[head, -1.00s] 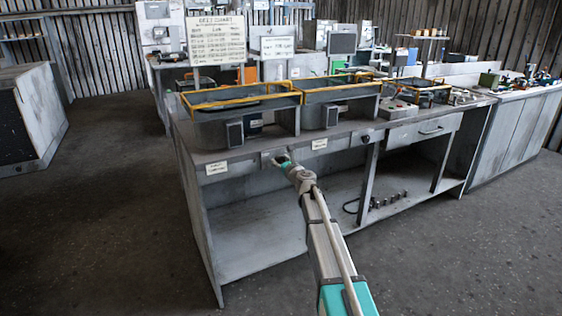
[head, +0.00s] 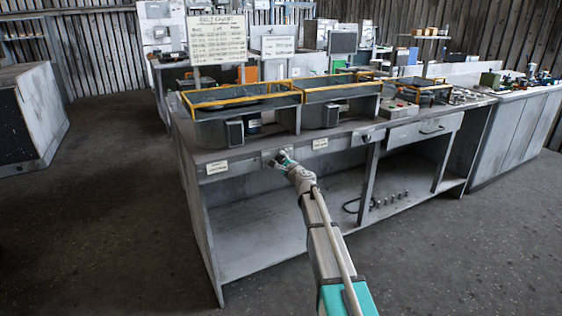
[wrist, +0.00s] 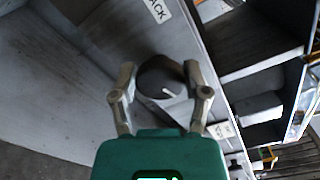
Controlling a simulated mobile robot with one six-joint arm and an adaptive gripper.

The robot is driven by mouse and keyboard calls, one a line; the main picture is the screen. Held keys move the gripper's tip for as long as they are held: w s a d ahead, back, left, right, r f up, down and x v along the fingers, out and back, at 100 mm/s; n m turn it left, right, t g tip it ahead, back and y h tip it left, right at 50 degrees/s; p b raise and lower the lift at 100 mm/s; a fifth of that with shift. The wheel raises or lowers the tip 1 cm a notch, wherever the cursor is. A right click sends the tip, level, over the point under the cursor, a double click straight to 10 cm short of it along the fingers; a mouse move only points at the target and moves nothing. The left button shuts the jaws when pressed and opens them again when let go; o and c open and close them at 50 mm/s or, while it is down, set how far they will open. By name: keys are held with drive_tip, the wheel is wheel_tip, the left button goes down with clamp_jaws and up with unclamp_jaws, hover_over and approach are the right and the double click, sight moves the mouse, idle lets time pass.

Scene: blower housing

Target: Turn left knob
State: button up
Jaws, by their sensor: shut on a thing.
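The left knob is a round dark knob (wrist: 160,78) with a short white pointer line, on the grey front panel of the bench. In the wrist view it sits between the two fingers of my gripper (wrist: 160,72), one on each side. My gripper is shut on it. In the head view my gripper (head: 281,157) is at the bench's front edge, between two white labels, and it hides the left knob. A second dark knob (head: 366,138) is farther right on the same edge, apart from my gripper.
The bench (head: 232,162) carries two yellow-rimmed grey housings (head: 215,103). A left label (head: 217,167) and a right label (head: 320,143) are on its front edge. Below is an open shelf with several small parts. A drawer (head: 425,130) is to the right. The floor in front is clear.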

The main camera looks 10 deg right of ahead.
drive_tip(key=n, duration=0.4)
drive_tip(key=shift+w+f+n, duration=0.1)
drive_tip(key=shift+n, duration=2.2)
drive_tip(key=o, duration=1.1)
drive_tip(key=shift+f, duration=0.1)
drive_tip(key=shift+o, duration=0.2)
drive_tip(key=v, duration=1.2)
drive_tip(key=shift+a, duration=0.1)
